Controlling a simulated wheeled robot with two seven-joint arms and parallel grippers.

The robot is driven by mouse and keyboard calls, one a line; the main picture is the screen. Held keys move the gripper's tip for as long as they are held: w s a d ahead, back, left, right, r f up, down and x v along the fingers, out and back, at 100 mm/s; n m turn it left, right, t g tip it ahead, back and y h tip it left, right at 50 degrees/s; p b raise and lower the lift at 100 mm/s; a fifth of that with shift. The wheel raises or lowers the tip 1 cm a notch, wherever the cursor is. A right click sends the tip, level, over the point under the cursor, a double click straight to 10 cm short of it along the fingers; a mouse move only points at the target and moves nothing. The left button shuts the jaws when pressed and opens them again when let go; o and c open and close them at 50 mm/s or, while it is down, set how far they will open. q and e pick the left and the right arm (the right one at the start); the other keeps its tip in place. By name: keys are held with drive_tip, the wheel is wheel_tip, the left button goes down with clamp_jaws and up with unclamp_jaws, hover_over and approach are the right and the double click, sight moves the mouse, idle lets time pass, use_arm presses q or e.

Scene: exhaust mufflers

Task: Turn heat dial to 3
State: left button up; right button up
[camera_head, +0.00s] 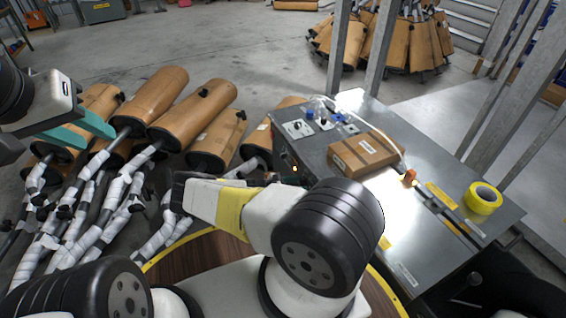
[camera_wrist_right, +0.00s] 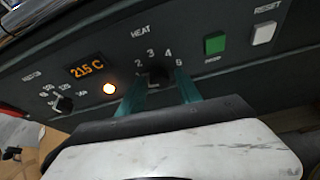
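The heat dial (camera_wrist_right: 158,75) is a small black knob under the word HEAT, with numbers in an arc around it, on the dark control panel (camera_wrist_right: 225,75). Its pointer is too dark to read. My right gripper (camera_wrist_right: 163,84) has its two teal fingers apart, one on each side of the dial; I cannot tell whether they touch it. In the head view my right wrist is in front of the grey machine (camera_head: 318,165), and its fingertips are hidden. My left gripper (camera_head: 82,130) is at the left above the mufflers, teal fingers apart and empty.
The panel also has a 215 C display (camera_wrist_right: 87,69), a lit lamp (camera_wrist_right: 109,88), another dial (camera_wrist_right: 64,104), a green button (camera_wrist_right: 215,44) and a white reset button (camera_wrist_right: 264,33). A cardboard box (camera_head: 364,152) and yellow tape (camera_head: 483,198) lie on the machine. Wrapped mufflers (camera_head: 195,110) crowd the left.

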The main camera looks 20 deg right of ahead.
clamp_jaws()
drive_tip(key=m+t, duration=0.2)
drive_tip(key=shift+s+f+m, duration=0.1)
drive_tip(key=shift+s+m, duration=0.05)
drive_tip(key=shift+m, duration=0.25)
drive_tip(key=shift+s+f+m+t, duration=0.1)
drive_tip(key=shift+m+t, duration=0.8)
drive_tip(key=shift+m, duration=0.3)
drive_tip(key=m+t+h, duration=0.1)
drive_tip(key=m, duration=0.2)
drive_tip(key=shift+s+f+m+t, duration=0.1)
drive_tip(key=shift+m+t, duration=0.2)
drive_tip(key=shift+f+m+t+h, duration=0.1)
drive_tip(key=shift+m+t+h, duration=0.6)
drive_tip(key=shift+m, duration=1.1)
